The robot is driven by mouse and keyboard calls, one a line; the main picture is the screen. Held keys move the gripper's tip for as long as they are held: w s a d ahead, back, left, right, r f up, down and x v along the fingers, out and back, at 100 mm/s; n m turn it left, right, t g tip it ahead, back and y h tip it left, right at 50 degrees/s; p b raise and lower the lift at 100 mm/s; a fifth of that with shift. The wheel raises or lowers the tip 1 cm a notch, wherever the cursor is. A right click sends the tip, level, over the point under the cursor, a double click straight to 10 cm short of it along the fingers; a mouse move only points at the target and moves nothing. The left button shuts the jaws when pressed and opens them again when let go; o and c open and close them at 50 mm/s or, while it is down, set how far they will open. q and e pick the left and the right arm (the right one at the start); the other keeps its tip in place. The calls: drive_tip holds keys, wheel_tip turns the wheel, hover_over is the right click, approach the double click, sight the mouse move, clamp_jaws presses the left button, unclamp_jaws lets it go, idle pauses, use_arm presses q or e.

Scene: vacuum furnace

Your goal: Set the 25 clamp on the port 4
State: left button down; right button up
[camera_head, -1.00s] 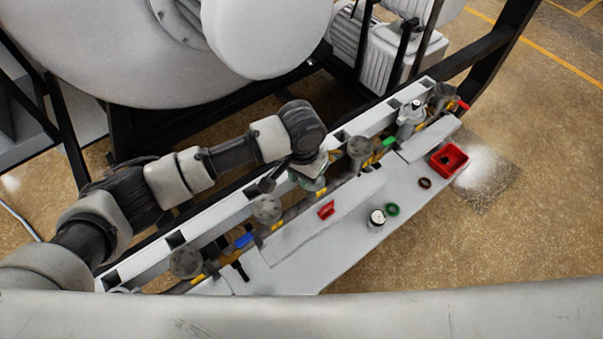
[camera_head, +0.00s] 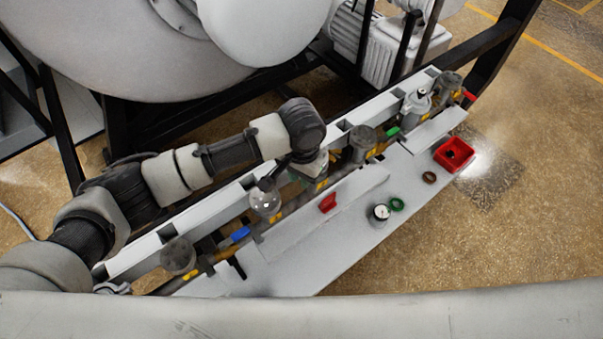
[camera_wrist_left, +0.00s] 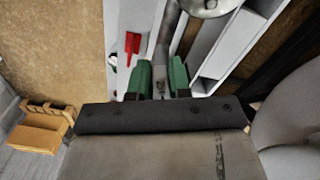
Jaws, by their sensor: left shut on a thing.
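In the head view my left gripper (camera_head: 316,170) points down over the pipe row, between two round grey ports. In the left wrist view its green fingers (camera_wrist_left: 160,82) are shut on a small grey metal piece, mostly hidden between them. I cannot tell for sure that it is the 25 clamp. A dark-topped port (camera_head: 362,138) stands right of the gripper. A port with a silvery upper part and dark tip (camera_head: 265,195) stands left of it. Another port (camera_head: 178,255) is farther left. I can read no port numbers. My right gripper is not in view.
The white shelf (camera_head: 330,250) holds a red wedge-like piece (camera_head: 328,203), a round gauge (camera_head: 381,212), a green ring (camera_head: 397,204), a brown ring (camera_head: 429,177) and a red bin (camera_head: 453,154). A white rail (camera_head: 225,205) runs behind the ports. The furnace body (camera_head: 150,50) stands behind.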

use_arm(q)
drive_tip(key=shift+f+b, duration=0.8)
drive_tip(key=shift+f, duration=0.45)
drive_tip(key=shift+f, duration=0.1)
drive_tip(key=c, duration=1)
unclamp_jaws()
wheel_tip(320, 180, up, 11)
drive_tip(key=shift+f+b, duration=0.1)
drive_tip(key=shift+b, duration=0.7)
